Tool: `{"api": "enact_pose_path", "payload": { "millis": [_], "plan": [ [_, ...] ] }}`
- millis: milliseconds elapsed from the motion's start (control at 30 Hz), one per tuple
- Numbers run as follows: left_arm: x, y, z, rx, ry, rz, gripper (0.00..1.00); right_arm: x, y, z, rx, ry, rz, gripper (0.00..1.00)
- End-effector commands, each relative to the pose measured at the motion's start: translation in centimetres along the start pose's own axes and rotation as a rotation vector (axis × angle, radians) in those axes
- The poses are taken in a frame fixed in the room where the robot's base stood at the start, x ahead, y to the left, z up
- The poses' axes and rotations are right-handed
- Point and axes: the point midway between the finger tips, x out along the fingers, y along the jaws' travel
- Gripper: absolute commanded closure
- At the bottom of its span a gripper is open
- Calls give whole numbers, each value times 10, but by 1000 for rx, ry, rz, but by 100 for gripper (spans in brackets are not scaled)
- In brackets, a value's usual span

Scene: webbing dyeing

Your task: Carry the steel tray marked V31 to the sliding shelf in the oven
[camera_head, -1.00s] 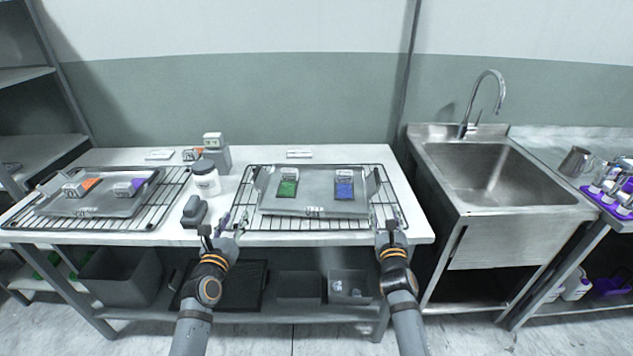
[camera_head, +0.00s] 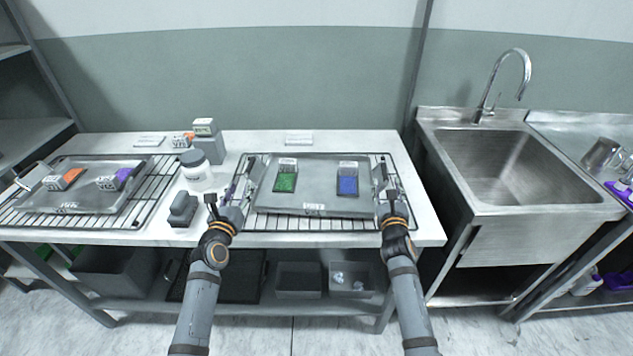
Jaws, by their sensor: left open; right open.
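Two steel trays lie on wire racks on the table. The right steel tray (camera_head: 318,195) holds a green swatch (camera_head: 286,182) and a blue swatch (camera_head: 348,185), each with a small white tag. The left steel tray (camera_head: 90,194) holds an orange and a purple piece with white tags. Both trays carry front markings too small to read, so I cannot tell which is V31. My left gripper (camera_head: 236,203) is open at the left side of the right tray. My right gripper (camera_head: 391,201) is open at its right side. I cannot tell whether either touches it. No oven shows.
A sink (camera_head: 490,168) is at the right. Bins (camera_head: 298,280) sit on the shelf below.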

Motion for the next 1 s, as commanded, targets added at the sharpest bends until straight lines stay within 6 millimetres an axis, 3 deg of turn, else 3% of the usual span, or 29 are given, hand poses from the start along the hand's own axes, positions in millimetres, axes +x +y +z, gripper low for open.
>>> {"api": "enact_pose_path", "payload": {
  "millis": [200,400,600,900,1000],
  "plan": [
    [44,0,2,-2,-2,-1,58,44,0,2,-2,-2,-1,55],
    [73,-1,1,-2,-1,-2,58,73,-1,1,-2,-1,-1,55],
    [85,0,0,0,0,0,58,85,0,0,-1,1,-1,55],
    [86,0,0,1,-1,0,58,86,0,0,1,0,0,55],
    [86,0,0,1,-1,0,69,86,0,0,1,0,0,66]
  ]
}}
